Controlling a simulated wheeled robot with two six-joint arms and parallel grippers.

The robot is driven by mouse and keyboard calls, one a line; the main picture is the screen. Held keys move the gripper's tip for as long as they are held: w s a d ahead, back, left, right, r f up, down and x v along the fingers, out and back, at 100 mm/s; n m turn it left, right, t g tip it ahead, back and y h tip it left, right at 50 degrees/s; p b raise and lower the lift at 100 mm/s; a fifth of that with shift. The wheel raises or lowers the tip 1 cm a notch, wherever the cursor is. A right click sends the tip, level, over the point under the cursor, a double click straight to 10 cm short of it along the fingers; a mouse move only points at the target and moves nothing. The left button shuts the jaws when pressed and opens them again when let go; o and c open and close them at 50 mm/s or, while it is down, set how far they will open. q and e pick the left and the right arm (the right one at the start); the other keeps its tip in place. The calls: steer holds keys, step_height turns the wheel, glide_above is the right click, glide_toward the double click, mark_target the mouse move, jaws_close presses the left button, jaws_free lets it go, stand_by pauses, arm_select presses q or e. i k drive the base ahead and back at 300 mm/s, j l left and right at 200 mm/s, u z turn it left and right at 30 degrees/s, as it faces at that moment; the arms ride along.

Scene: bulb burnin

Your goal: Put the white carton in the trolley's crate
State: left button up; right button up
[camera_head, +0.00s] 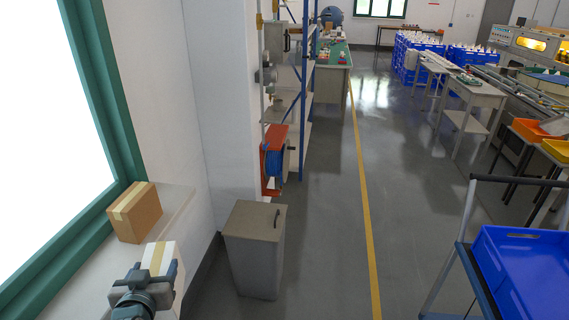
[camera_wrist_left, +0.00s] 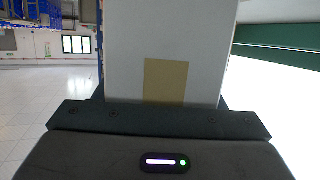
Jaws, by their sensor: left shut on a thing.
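The white carton (camera_head: 163,256) with a tan tape strip is at the lower left in the head view, at the front of the window sill. My left gripper (camera_head: 153,277) is shut on it. In the left wrist view the carton (camera_wrist_left: 165,45) fills the middle, between the fingers of my left gripper (camera_wrist_left: 163,105). I cannot tell whether the carton touches the sill. The trolley's blue crate (camera_head: 520,265) stands at the lower right, cut off by the frame edge; its visible floor looks empty. My right gripper is not in view.
A brown carton (camera_head: 134,212) sits on the sill (camera_head: 75,285) just beyond the white one. A grey bin (camera_head: 256,250) stands on the floor by the wall. The trolley's handle (camera_head: 515,181) rises beside the crate. Open floor (camera_head: 330,260) lies between bin and trolley.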

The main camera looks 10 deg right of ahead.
mark_target(546, 280)
steer(key=z, duration=1.65)
steer(key=i+l+z, duration=0.7)
steer(key=i+z, duration=0.25)
